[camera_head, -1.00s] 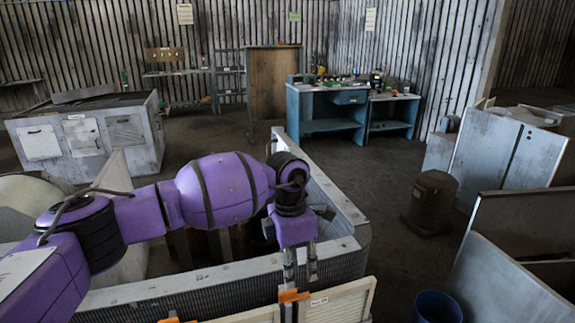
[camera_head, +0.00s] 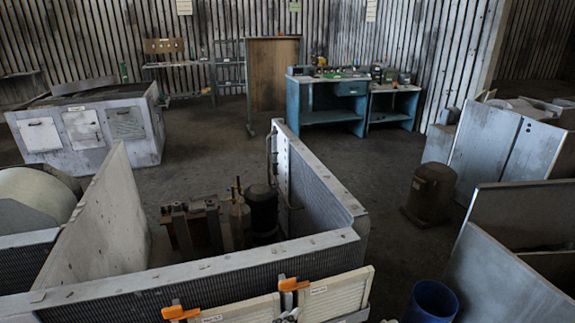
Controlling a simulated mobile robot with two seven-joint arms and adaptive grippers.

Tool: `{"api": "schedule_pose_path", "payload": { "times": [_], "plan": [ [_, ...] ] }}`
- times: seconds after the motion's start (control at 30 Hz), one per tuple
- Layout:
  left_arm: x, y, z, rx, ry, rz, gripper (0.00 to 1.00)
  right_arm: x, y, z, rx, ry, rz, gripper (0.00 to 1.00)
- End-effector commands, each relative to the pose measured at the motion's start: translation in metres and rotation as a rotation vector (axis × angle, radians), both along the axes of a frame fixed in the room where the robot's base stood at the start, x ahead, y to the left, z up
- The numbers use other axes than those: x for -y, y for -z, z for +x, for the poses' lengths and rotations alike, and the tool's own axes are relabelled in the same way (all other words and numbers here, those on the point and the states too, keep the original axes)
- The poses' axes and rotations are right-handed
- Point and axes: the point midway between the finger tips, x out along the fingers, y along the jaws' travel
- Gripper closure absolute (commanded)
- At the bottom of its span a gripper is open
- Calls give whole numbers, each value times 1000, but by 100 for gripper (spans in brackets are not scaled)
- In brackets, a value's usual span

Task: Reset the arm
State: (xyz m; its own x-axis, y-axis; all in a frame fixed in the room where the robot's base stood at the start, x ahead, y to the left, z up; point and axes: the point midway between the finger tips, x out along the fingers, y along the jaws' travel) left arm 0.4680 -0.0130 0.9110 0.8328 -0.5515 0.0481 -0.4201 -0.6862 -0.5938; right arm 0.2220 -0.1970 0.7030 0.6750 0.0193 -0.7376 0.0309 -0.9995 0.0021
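Neither of my arms nor either gripper shows in the head view. The blower housing (camera_head: 230,268) is an open grey metal enclosure with ribbed sides, in the lower middle. Two pale slatted panels (camera_head: 335,293) lean at its front side. Orange clips or handles (camera_head: 292,284) sit at the panels' top edges, one at the middle and one at the left. Inside the housing stand a dark cylinder (camera_head: 262,212) and rusty brown parts (camera_head: 195,228). The bottoms of the panels are cut off by the picture's edge.
A blue bin (camera_head: 430,302) stands at the lower right, a dark brown canister (camera_head: 430,193) behind it. Grey sheet panels (camera_head: 505,150) line the right side. A blue workbench (camera_head: 327,103) stands at the back. A grey cabinet (camera_head: 90,128) is at the left. The floor between is clear.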

Motion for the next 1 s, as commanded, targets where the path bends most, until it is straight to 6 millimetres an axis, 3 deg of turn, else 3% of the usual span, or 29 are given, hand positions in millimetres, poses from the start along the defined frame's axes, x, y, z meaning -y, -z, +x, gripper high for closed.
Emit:
{"api": "schedule_pose_path", "payload": {
  "times": [0.03,0.2,0.4,0.5,0.63,1.0],
  "plan": [
    [-29,27,-13,-122,-94,-41,71,0,-1,-1,0,-1,-1,64],
    [-112,107,-74,-479,-364,-158,71,1,-1,-2,-2,-1,-1,64],
    [-179,174,-171,-813,-609,-265,71,0,-3,0,2,-2,-1,64],
    [-196,192,-209,-920,-686,-302,71,0,-4,2,4,-3,0,64],
    [-207,202,-236,-994,-739,-327,71,-1,-4,4,7,-4,0,64],
    [-209,204,-241,-1007,-748,-333,71,-1,-4,5,8,-4,0,64]
  ]
}}
